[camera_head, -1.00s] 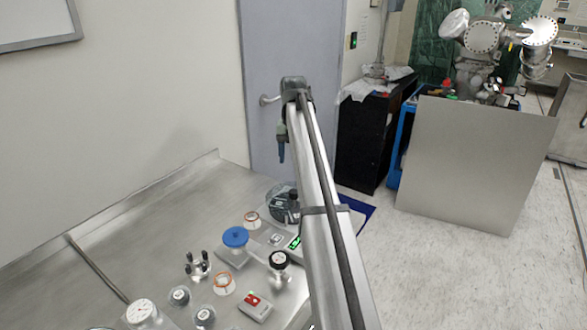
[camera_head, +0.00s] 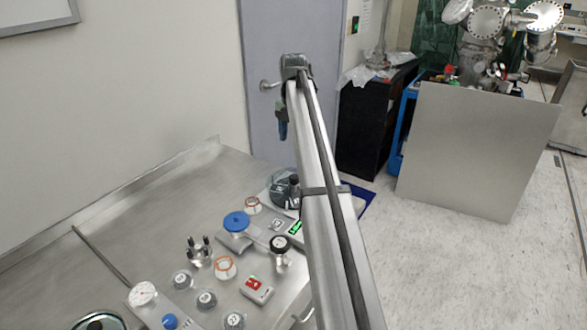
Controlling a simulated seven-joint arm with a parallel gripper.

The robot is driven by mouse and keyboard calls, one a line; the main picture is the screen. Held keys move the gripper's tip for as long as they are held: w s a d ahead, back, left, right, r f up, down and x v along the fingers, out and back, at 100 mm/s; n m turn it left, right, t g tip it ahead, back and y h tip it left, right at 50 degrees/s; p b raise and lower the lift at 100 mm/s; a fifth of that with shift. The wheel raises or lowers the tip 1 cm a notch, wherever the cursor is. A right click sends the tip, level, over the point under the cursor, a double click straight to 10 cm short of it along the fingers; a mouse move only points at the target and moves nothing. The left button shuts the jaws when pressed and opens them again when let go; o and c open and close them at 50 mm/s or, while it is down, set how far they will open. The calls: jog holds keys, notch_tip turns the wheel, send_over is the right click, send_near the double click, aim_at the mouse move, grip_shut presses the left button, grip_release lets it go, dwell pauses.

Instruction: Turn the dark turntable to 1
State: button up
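A dark round piece (camera_head: 281,190), which looks like the dark turntable, sits at the far right end of the steel bench, partly behind my arm. Its markings and the number 1 are too small to read. My arm rises from the bottom of the view to its upper end in front of the door. A small dark grey-green part hangs down there and seems to be my gripper (camera_head: 282,122). It appears high above the bench, apart from the dark piece. Its fingers cannot be made out.
A blue-topped knob (camera_head: 237,222), orange-ringed white pieces (camera_head: 225,267), a black-headed knob (camera_head: 279,245), a red-topped box (camera_head: 256,289) and a white dial (camera_head: 143,294) crowd the steel bench (camera_head: 150,220). A green-lit display (camera_head: 296,228) stands beside my arm. The bench's left side is mostly clear.

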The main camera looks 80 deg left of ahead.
aim_at(293, 176)
notch_tip(293, 176, down, 14)
jog(key=m, duration=2.2)
jog(key=shift+r, duration=0.1)
grip_shut()
